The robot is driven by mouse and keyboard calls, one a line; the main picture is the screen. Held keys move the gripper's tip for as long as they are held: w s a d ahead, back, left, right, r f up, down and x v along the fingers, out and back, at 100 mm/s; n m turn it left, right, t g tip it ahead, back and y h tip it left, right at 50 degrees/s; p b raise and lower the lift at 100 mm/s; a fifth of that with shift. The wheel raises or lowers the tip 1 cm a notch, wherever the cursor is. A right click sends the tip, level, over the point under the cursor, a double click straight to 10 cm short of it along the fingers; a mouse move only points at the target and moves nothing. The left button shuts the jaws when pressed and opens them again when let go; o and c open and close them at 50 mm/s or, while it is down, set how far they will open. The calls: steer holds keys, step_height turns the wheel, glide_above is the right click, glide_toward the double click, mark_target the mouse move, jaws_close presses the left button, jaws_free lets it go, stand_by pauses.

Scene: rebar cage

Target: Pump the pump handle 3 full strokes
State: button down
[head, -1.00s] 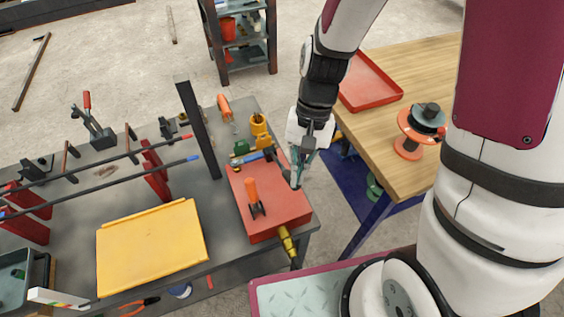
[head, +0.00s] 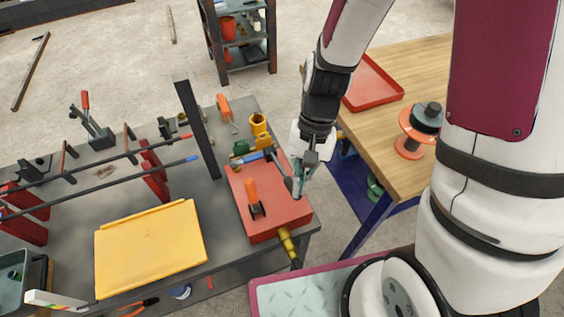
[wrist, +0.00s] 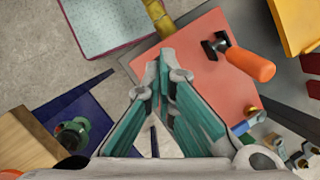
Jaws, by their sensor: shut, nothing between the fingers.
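The red pump block (head: 283,212) sits at the right end of the grey workbench. An orange grip (head: 250,190) on a black bracket stands up from its top; I take this to be the pump handle. In the wrist view the orange grip (wrist: 250,65) slants away from its black bracket, right of my fingers. My gripper (head: 298,192) is over the right side of the block, apart from the orange grip. In the wrist view my gripper (wrist: 166,66) is shut and empty, its teal-padded fingers above the block's edge. Whether the fingertips touch the block cannot be told.
A yellow tray (head: 150,250) lies left of the block. A dark post (head: 197,130) and long bars stand behind. A brass fitting (head: 287,240) projects at the block's front. A wooden table (head: 400,150) with a red tray (head: 371,84) is at right.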

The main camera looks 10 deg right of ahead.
steer(key=shift+f, duration=0.15)
steer(key=shift+s+f, duration=0.2)
steer(key=shift+f, duration=0.35)
steer(key=shift+s+f+b, duration=0.1)
steer(key=shift+f+b, duration=0.35)
steer(key=shift+f, duration=0.2)
steer(key=shift+d, duration=0.1)
steer(key=shift+f, duration=0.4)
steer(key=shift+w+a+r+p, duration=0.1)
steer(key=shift+w+r+p, duration=0.5)
steer(key=shift+r, duration=0.85)
steer(key=shift+w+a+r+p, duration=0.15)
steer(key=shift+w+r+p, duration=0.2)
steer(key=shift+r+p, duration=0.75)
steer(key=shift+w+a+r+p, duration=0.1)
steer(key=shift+w+r+p, duration=0.35)
steer(key=shift+r, duration=1.35)
